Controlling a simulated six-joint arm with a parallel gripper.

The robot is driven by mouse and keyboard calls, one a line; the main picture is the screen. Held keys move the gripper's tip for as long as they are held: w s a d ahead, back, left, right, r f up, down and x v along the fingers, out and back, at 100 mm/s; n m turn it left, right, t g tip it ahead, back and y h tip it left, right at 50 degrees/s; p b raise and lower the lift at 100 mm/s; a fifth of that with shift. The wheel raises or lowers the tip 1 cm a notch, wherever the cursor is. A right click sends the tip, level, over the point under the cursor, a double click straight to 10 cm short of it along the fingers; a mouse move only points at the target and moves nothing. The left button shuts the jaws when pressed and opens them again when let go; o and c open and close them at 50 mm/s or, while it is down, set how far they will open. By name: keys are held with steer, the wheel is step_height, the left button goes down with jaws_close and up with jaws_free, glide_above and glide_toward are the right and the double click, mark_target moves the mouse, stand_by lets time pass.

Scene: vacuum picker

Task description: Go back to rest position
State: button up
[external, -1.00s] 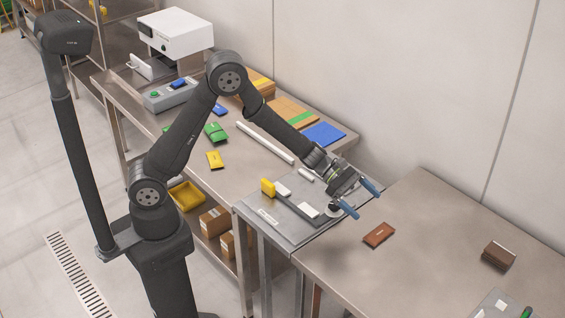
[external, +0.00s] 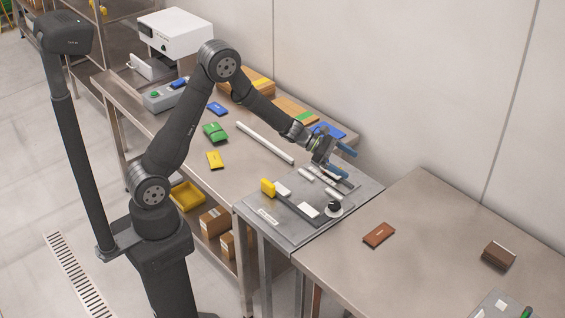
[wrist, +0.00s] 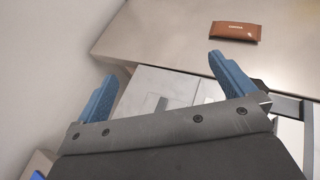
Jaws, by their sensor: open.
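My gripper (external: 342,162) has blue fingers spread apart with nothing between them. It hangs above the back part of the grey plate (external: 352,196) between the two benches. Both blue fingers also show in the wrist view (wrist: 165,78), again with nothing between them. A brown packet (external: 379,234) lies flat on the right bench, apart from my gripper; it also shows in the wrist view (wrist: 235,32). A black and white round part (external: 334,208) sits on the grey plate, below and in front of my gripper.
A yellow block (external: 268,187) and white pieces (external: 308,210) are on the plate. Green (external: 215,132), yellow (external: 215,159) and blue (external: 217,108) packets lie on the left bench. A stack of brown packets (external: 499,254) is on the right bench. The wall stands behind my gripper.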

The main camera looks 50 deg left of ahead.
steer(key=w+a+n+t+y, duration=0.2)
steer(key=a, duration=1.2)
steer(key=w+a+n+t+y, duration=0.2)
steer(key=a+n, duration=0.1)
steer(key=a, duration=1.2)
steer(key=shift+w+a+f+n+t, duration=0.2)
steer(key=shift+w+f+n+t, duration=0.1)
steer(key=shift+w+f+t, duration=0.1)
